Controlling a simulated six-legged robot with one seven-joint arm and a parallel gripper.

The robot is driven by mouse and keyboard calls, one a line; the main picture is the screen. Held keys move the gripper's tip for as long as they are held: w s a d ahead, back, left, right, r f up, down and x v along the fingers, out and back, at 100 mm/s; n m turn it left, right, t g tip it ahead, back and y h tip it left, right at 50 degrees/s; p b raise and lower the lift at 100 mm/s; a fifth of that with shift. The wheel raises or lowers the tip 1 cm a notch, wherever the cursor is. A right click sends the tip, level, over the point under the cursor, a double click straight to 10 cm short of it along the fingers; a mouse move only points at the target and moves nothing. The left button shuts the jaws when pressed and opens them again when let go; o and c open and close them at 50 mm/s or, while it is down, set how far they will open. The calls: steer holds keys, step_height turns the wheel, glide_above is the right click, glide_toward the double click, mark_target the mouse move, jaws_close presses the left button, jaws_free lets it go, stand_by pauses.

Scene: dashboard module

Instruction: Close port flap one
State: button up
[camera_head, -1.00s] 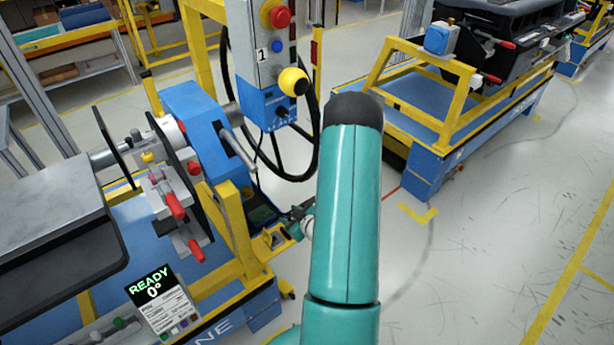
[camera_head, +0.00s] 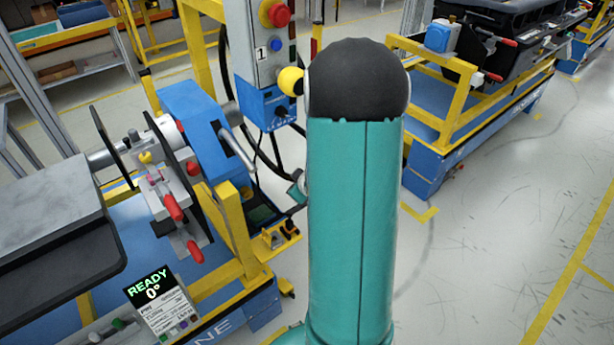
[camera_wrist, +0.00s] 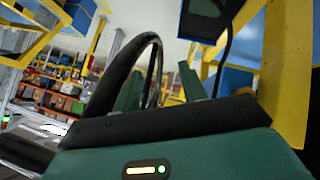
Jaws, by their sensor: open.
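I cannot make out port flap one in either view. My teal arm with its black joint cap fills the middle of the head view and hides what lies behind it. A small teal part of my arm's far end shows left of it, by the yellow stand. In the wrist view, my gripper (camera_wrist: 160,88) has two green fingers standing apart, with no object seen held between them. A black curved cable or hose (camera_wrist: 112,75) passes in front of the fingers; I cannot tell whether it touches them.
A blue and yellow workstation (camera_head: 190,110) with red-handled clamps (camera_head: 172,207) stands at left, with a READY 0° display (camera_head: 152,288). A grey control box (camera_head: 262,70) with a red button hangs above. A second blue bench (camera_head: 425,172) is at right. Floor at right is clear.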

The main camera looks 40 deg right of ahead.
steer(key=shift+s+a+r+g, duration=0.1)
steer(key=shift+s+r+g, duration=0.2)
steer(key=shift+r, duration=0.5)
steer(key=shift+s+a+r+g, duration=0.1)
steer(key=shift+s+r+g, duration=0.15)
steer(key=shift+r, duration=0.55)
steer(key=shift+d+f, duration=0.1)
steer(key=shift+f, duration=0.05)
